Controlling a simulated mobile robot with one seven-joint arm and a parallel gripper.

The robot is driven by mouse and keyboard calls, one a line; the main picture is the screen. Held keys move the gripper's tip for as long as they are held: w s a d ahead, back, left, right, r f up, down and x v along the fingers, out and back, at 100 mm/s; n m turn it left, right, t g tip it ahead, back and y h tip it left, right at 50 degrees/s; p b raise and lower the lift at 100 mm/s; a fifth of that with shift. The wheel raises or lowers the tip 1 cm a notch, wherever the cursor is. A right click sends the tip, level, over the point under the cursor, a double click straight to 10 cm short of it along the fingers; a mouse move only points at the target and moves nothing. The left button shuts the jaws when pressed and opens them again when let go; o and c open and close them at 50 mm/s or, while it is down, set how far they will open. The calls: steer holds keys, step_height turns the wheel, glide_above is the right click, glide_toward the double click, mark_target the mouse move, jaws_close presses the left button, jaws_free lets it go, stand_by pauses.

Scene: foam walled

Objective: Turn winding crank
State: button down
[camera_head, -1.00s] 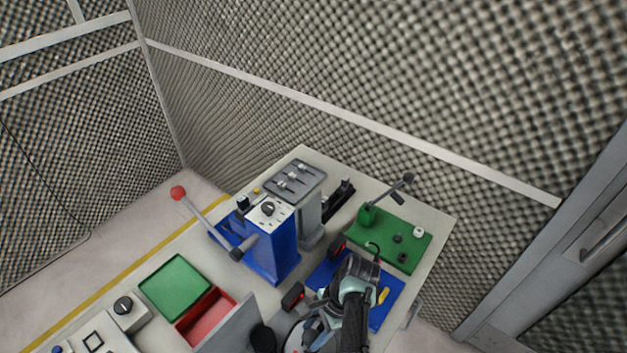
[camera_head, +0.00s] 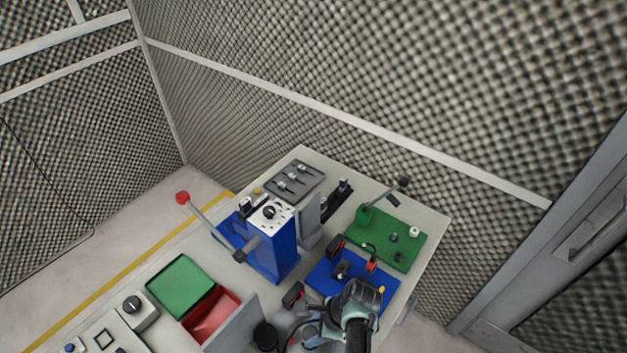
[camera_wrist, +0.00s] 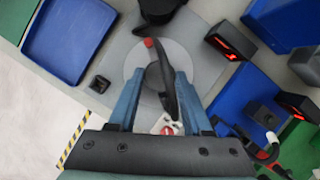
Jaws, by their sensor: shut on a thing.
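The winding crank (camera_wrist: 160,78) shows in the wrist view as a dark arm over a pale grey disc on a grey plate (camera_wrist: 120,50). A small red dot (camera_wrist: 149,43) sits by its far end. My gripper (camera_wrist: 160,76) is shut on the crank, with one blue-grey finger on each side. The fingers and the black gripper body hide part of the crank. In the head view my gripper (camera_head: 312,333) is low at the bottom edge, left of my wrist, and the crank there is mostly hidden.
A black round object (camera_head: 265,335) stands close to the left. Black boxes with red faces (camera_wrist: 232,42) are nearby. A blue panel (camera_head: 325,277) and green board (camera_head: 410,240) lie behind my wrist. A blue lever housing (camera_head: 272,248) stands at the back left.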

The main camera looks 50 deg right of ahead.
steer(key=shift+a+m+t+h+p, duration=0.15)
steer(key=shift+m+h+p, duration=0.3)
steer(key=shift+m, duration=0.45)
steer(key=shift+d+m+t+h+p, duration=0.15)
steer(key=shift+m+h+p, duration=0.1)
steer(key=shift+m+p, duration=0.5)
steer(key=shift+a+m, duration=0.15)
steer(key=shift+m, duration=0.5)
steer(key=shift+c, duration=1.8)
jaws_free()
steer(key=shift+s, duration=0.1)
steer(key=shift+v, duration=0.75)
steer(key=a+b+v, duration=0.1)
steer(key=v, duration=1)
steer(key=shift+s+d, duration=0.15)
steer(key=shift+d, duration=0.2)
steer(key=shift+r, duration=0.15)
